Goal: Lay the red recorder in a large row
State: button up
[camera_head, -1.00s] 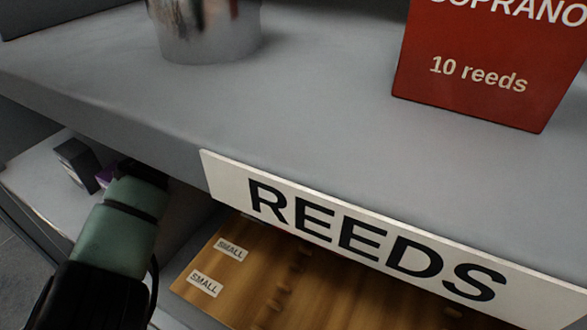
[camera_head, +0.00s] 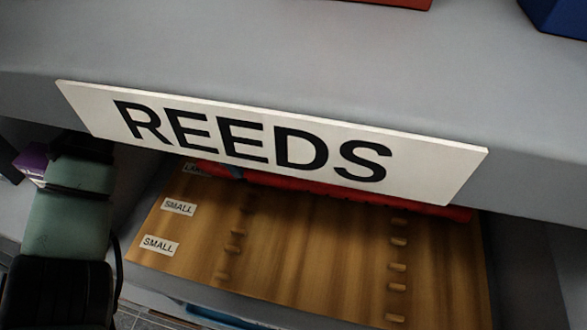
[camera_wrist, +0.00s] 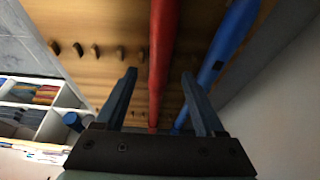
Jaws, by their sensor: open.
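The wooden rack board (camera_head: 310,240) lies on the shelf below the REEDS sign, with rows of short pegs and two SMALL labels. The red recorder (camera_head: 420,205) lies along the board's back, partly hidden by the sign. In the wrist view the red recorder (camera_wrist: 163,45) runs between the fingers of my open gripper (camera_wrist: 159,74); I cannot tell whether they touch it. A blue recorder (camera_wrist: 228,42) lies beside it, outside the right finger.
The REEDS sign (camera_head: 250,140) hangs on the edge of the upper shelf (camera_head: 300,60), close above the board. A purple box (camera_head: 33,160) stands at the left. White cubbies (camera_wrist: 45,120) show in the wrist view. The board's front rows look empty.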

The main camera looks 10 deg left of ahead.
send_near(327, 187)
jog(key=a+f, duration=0.3)
jog(key=f, duration=0.1)
jog(key=shift+w+a, duration=0.25)
jog(key=shift+w, duration=0.1)
jog(key=b+x, duration=0.1)
jog(key=x, duration=0.2)
jog(key=shift+d+f, duration=0.55)
jog(key=shift+f, duration=0.4)
grip_shut()
